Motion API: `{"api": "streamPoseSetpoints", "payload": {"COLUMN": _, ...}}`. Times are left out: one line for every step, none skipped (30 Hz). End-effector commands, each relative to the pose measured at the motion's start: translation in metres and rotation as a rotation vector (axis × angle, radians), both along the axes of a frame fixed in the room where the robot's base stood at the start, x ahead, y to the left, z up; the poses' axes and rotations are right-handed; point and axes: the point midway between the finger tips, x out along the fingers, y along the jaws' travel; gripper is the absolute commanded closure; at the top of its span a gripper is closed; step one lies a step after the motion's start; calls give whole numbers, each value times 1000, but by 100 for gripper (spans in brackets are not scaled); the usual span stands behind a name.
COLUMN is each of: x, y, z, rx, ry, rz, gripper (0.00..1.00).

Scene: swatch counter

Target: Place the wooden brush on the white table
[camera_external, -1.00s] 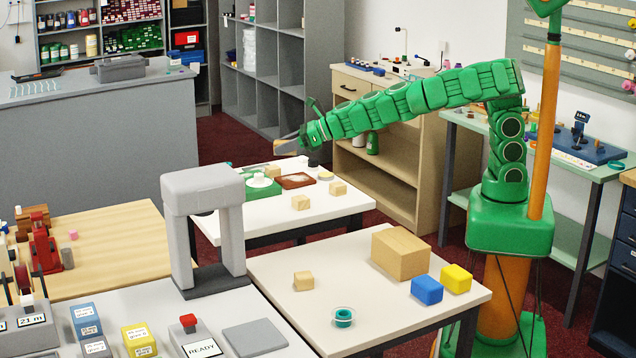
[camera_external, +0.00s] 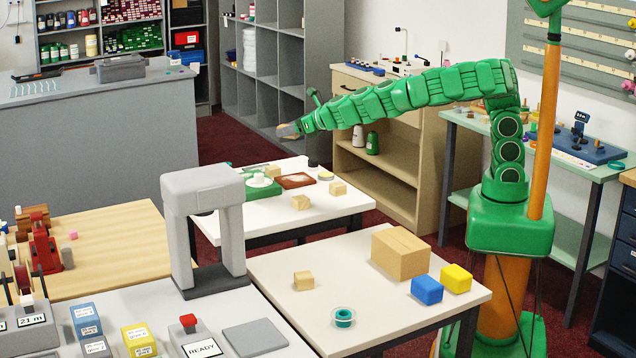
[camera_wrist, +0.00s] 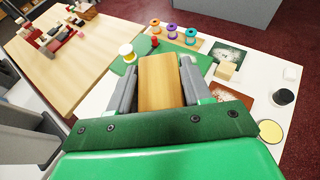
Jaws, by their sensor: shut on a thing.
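My gripper (camera_external: 288,130) is raised above the far white table (camera_external: 335,208) in the external view. In the wrist view its two grey fingers (camera_wrist: 160,85) are shut on the wooden brush (camera_wrist: 161,80), which shows as a plain tan wooden block between them. The brush's underside and any bristles are hidden from me. The brush is small in the external view (camera_external: 287,131). The far white table also shows below the gripper in the wrist view (camera_wrist: 262,58). A nearer white table (camera_external: 350,290) stands in front of it.
The far table carries a green mat (camera_wrist: 120,72), several thread spools (camera_wrist: 172,30), a wooden cube (camera_wrist: 227,71), a dark red panel (camera_wrist: 229,101) and a black cylinder (camera_wrist: 283,97). The near table has a wooden box (camera_external: 400,252), blue block (camera_external: 427,289) and yellow block (camera_external: 456,279).

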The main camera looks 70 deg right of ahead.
Motion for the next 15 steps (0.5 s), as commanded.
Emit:
{"api": "streamPoseSetpoints", "payload": {"x": 1, "y": -7, "z": 0, "rx": -1, "ry": -1, "rz": -14, "gripper": 82}}
{"api": "streamPoseSetpoints", "payload": {"x": 2, "y": -13, "z": 0, "rx": -1, "ry": 0, "rz": -29, "gripper": 82}}
{"api": "streamPoseSetpoints", "payload": {"x": 3, "y": -22, "z": 0, "rx": -1, "ry": 0, "rz": -47, "gripper": 82}}
{"api": "streamPoseSetpoints", "payload": {"x": 4, "y": -27, "z": 0, "rx": -1, "ry": 0, "rz": -61, "gripper": 82}}
{"api": "streamPoseSetpoints", "payload": {"x": 5, "y": -35, "z": 1, "rx": -1, "ry": 0, "rz": -79, "gripper": 82}}
{"api": "streamPoseSetpoints", "payload": {"x": 6, "y": -48, "z": 1, "rx": -1, "ry": 0, "rz": -108, "gripper": 82}}
{"api": "streamPoseSetpoints", "payload": {"x": 7, "y": -57, "z": 1, "rx": -3, "ry": 0, "rz": -128, "gripper": 82}}
{"api": "streamPoseSetpoints", "payload": {"x": 7, "y": -66, "z": 1, "rx": -1, "ry": 0, "rz": -150, "gripper": 82}}
{"api": "streamPoseSetpoints", "payload": {"x": 8, "y": -79, "z": 2, "rx": 1, "ry": 1, "rz": -179, "gripper": 82}}
{"api": "streamPoseSetpoints", "payload": {"x": 9, "y": -89, "z": 2, "rx": 2, "ry": 2, "rz": -202, "gripper": 82}}
{"api": "streamPoseSetpoints", "payload": {"x": 9, "y": -101, "z": 3, "rx": 2, "ry": 2, "rz": -228, "gripper": 82}}
{"api": "streamPoseSetpoints", "payload": {"x": 9, "y": -115, "z": 4, "rx": -1, "ry": 1, "rz": -261, "gripper": 82}}
{"api": "streamPoseSetpoints", "payload": {"x": 9, "y": -127, "z": 5, "rx": 1, "ry": 1, "rz": -287, "gripper": 82}}
{"api": "streamPoseSetpoints", "payload": {"x": 9, "y": -138, "z": 6, "rx": 3, "ry": 2, "rz": -313, "gripper": 82}}
{"api": "streamPoseSetpoints", "payload": {"x": 8, "y": -154, "z": 7, "rx": 2, "ry": 2, "rz": -348, "gripper": 82}}
